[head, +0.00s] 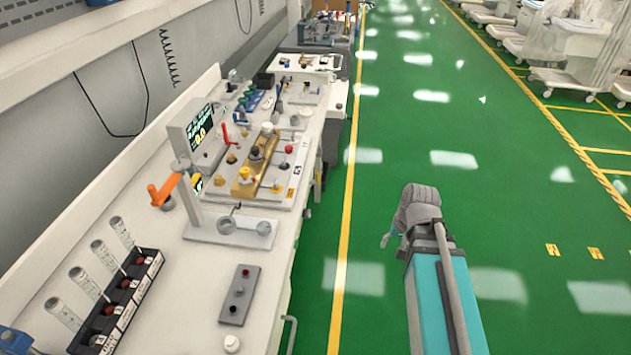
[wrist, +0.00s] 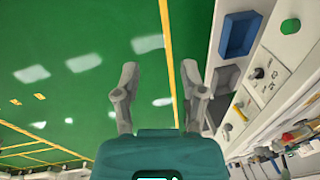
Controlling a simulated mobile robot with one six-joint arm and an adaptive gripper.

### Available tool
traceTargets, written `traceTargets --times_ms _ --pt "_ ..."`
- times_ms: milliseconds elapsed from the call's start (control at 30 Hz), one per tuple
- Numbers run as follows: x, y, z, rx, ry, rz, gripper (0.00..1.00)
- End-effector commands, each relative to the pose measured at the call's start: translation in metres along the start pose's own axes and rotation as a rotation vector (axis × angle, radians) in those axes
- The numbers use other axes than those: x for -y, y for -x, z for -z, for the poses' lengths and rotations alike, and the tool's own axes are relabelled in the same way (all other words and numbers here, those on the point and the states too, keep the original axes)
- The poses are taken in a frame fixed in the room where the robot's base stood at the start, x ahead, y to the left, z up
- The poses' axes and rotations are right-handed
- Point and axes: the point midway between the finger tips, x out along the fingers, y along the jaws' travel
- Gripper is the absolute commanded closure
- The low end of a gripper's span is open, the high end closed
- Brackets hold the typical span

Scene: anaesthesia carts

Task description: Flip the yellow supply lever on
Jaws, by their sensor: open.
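In the wrist view a small yellow lever-like bar (wrist: 240,113) stands on the pale bench at the right, and I cannot tell its on or off position. In the head view a small yellow-and-black piece (head: 197,183) sits beside the display; I cannot tell whether it is the same part. My gripper (wrist: 160,82) is open and empty, its two fingers apart over the green floor, to the left of the bench in the wrist view. In the head view my arm hangs over the aisle, right of the bench, and hides most of the gripper.
The white bench holds an orange lever (head: 165,190), a red lever (head: 225,134), a brass block (head: 247,176) with knobs, a display (head: 200,132) and a vial rack (head: 118,305). A blue bin (wrist: 240,35) shows in the wrist view. The green aisle (head: 400,130) is clear.

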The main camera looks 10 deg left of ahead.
Motion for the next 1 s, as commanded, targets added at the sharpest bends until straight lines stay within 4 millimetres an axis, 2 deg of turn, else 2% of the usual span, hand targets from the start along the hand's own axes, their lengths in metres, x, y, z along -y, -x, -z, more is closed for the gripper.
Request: traceTargets --times_ms 33,100,400,700,1000 --pt "0.007 -0.018 0.011 -0.012 -0.033 0.041 0.46" --pt "0.018 -0.031 0.022 -0.026 -0.088 0.106 0.46" --pt "0.070 -0.076 0.076 -0.046 -0.365 0.417 0.46" --pt "0.113 -0.106 0.131 0.013 -0.664 0.732 0.46" --pt "0.143 -0.125 0.187 0.157 -0.970 1.038 0.46"
